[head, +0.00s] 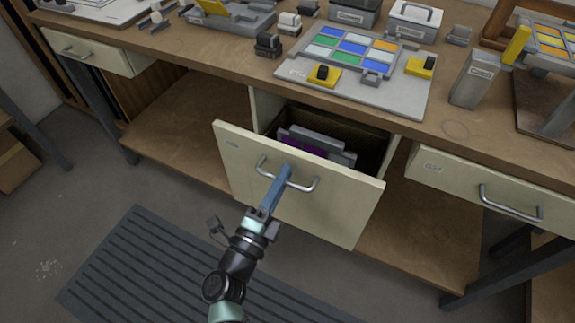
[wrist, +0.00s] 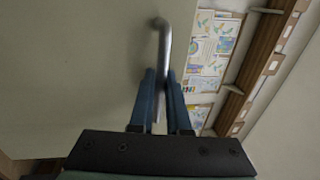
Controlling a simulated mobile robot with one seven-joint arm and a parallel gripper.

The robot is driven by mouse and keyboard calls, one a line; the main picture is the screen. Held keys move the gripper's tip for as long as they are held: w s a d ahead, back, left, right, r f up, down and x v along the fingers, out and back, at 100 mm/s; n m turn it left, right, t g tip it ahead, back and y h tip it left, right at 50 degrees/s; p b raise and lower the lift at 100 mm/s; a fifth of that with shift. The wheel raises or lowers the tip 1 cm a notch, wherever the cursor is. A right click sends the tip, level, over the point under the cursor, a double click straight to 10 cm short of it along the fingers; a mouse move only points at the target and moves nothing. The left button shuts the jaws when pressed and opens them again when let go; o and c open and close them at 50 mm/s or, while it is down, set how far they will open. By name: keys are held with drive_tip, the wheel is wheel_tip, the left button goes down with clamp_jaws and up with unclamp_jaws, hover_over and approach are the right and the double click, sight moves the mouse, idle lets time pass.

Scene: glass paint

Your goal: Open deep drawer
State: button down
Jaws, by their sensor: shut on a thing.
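The deep drawer (head: 330,212) is pulled out from under the workbench in the head view, and its open top shows grey and purple items inside. Its metal bow handle (head: 309,184) is on the cream front panel. My gripper (head: 286,173) is at the left-middle part of the handle, with its blue fingers closed around the bar. In the wrist view my gripper (wrist: 160,85) has the handle bar (wrist: 163,45) between its two fingers, beside the pale drawer front (wrist: 70,70). The rear of the drawer is hidden under the bench top.
A shallow drawer (head: 92,50) at left and another (head: 490,190) at right are shut. The bench top (head: 240,75) carries a coloured glass panel (head: 350,50) and several tools. A ribbed mat (head: 150,265) lies on the floor, with free room in front of the drawer.

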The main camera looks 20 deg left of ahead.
drive_tip(key=s+p, duration=0.2)
drive_tip(key=s, duration=1.1)
drive_tip(key=shift+s+a, duration=0.3)
drive_tip(key=shift+s, duration=0.1)
drive_tip(key=c, duration=1.2)
unclamp_jaws()
drive_tip(key=shift+o, duration=0.2)
drive_tip(key=s+f+b, duration=0.1)
drive_tip(key=s+f, duration=0.1)
drive_tip(key=s, duration=1)
drive_tip(key=shift+s+a+f, duration=0.2)
drive_tip(key=shift+s, duration=0.15)
